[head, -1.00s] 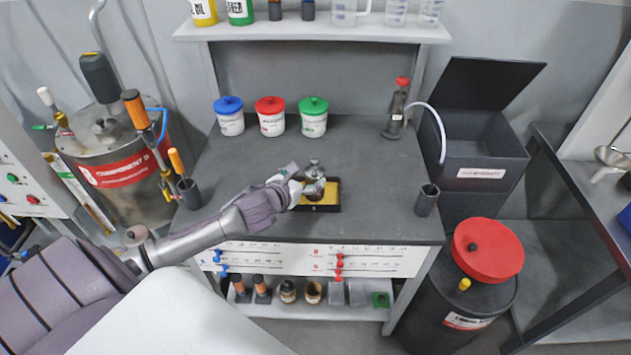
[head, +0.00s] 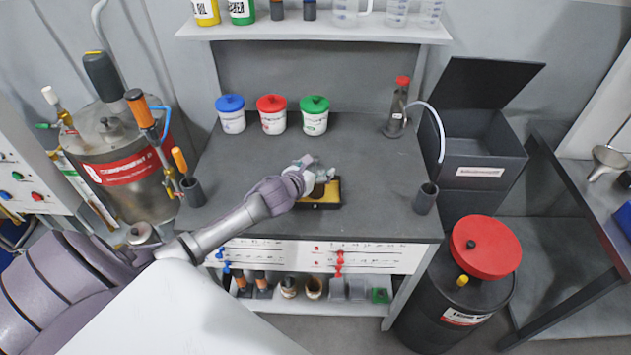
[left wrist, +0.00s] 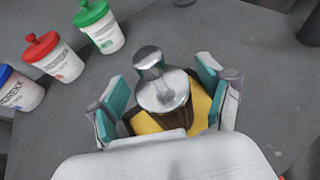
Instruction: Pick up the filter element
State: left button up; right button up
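A silver metal piece with a round knob on top and a darker ribbed lower body, apparently the filter element (left wrist: 163,92), stands upright in the left wrist view. Under it is a tray with a yellow inside (left wrist: 148,126); in the head view the tray (head: 326,206) lies near the middle of the bench. My left gripper (left wrist: 164,86) is over the tray, its teal-padded fingers spread on both sides of the metal piece, with gaps visible. In the head view my left gripper (head: 312,172) hides most of the piece. My right gripper is not in view.
Blue-lidded (head: 230,115), red-lidded (head: 272,116) and green-lidded (head: 314,117) tubs stand behind on the bench. A dark pump bottle with a red top (head: 397,110) and a dark cup (head: 426,198) stand to the right. The bench between them is clear.

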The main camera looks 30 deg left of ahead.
pick_arm(q)
grip_shut()
